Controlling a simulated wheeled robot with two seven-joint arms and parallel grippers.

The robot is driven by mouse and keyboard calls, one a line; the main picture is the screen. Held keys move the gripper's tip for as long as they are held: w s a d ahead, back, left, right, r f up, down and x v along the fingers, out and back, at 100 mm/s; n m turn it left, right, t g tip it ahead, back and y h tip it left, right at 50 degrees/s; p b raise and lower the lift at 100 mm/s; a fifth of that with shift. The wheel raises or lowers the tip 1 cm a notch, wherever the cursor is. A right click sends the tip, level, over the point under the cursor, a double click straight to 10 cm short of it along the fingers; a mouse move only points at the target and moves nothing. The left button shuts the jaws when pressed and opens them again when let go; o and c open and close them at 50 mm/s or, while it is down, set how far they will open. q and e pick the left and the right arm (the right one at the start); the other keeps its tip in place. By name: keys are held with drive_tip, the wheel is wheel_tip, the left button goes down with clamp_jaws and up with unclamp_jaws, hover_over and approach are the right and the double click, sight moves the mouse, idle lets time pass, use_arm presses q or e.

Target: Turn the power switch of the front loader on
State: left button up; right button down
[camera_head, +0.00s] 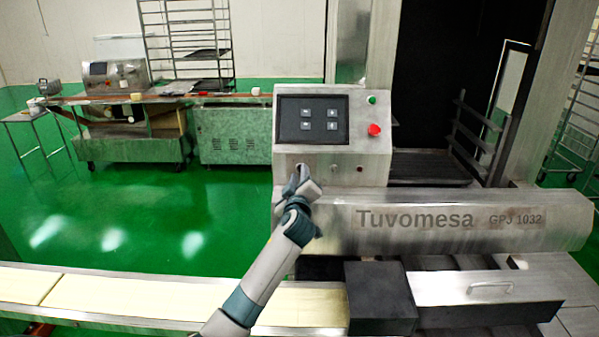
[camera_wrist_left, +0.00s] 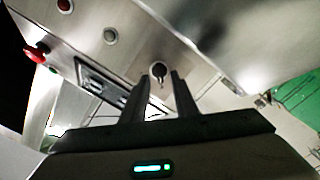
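The front loader is the steel machine marked Tuvomesa (camera_head: 415,218), with a control panel (camera_head: 375,158) on top. In the left wrist view a round dark switch with a small lever (camera_wrist_left: 158,72) is on the panel face; I take it for the power switch. In the head view my gripper hides that spot. My left gripper (camera_head: 302,172) is at the panel's lower left. In its wrist view its two fingers (camera_wrist_left: 159,80) are apart, with the switch showing between and just beyond their tips. I cannot tell whether they touch it. My right gripper is not in view.
The panel also has a screen (camera_head: 312,119), a green button (camera_head: 372,99) and a red button (camera_head: 374,130). A conveyor (camera_head: 130,300) runs along the front left. A dark box (camera_head: 380,290) stands at the machine's front.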

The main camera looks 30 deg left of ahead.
use_arm(q)
drive_tip(key=shift+w+a, duration=0.35)
drive_tip(key=shift+w, duration=0.15)
clamp_jaws()
